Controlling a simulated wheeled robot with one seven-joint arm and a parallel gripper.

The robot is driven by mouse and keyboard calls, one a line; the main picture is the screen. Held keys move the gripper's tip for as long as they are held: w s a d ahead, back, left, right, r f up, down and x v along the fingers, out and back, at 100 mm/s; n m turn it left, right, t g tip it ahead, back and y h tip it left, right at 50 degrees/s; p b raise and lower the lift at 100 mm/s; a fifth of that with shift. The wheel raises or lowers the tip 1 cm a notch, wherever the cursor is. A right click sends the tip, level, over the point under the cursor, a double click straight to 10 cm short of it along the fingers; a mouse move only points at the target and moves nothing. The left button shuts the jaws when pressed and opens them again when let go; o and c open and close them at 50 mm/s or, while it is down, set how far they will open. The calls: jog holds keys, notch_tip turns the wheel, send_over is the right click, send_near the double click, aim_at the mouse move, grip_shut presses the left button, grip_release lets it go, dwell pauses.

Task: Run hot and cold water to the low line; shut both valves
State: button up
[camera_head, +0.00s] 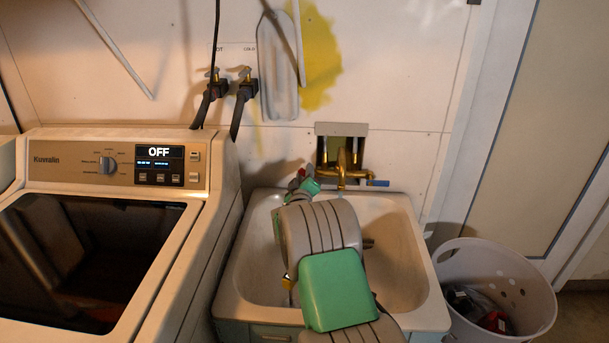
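A white utility sink (255,265) stands in the middle of the view. A brass faucet (341,174) is mounted at its back, below a recessed wall opening. A blue valve handle (378,183) sticks out on the faucet's right. A small red part (302,173), perhaps the hot handle, shows on the left beside my gripper (304,186). My arm reaches across the sink and hides part of the basin. The gripper's fingers are too small and covered to tell open from shut. No water stream or low line can be made out.
A washing machine (110,175), its display reading OFF, stands close on the sink's left. Two hose taps (230,85) are on the wall above, with dark hoses. A white perforated basket (495,285) holding things stands on the floor at right.

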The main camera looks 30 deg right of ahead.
jog(key=shift+o, duration=0.6)
jog(key=shift+r, duration=0.1)
jog(key=v, duration=0.8)
jog(key=shift+b, duration=0.4)
jog(key=shift+w, duration=0.1)
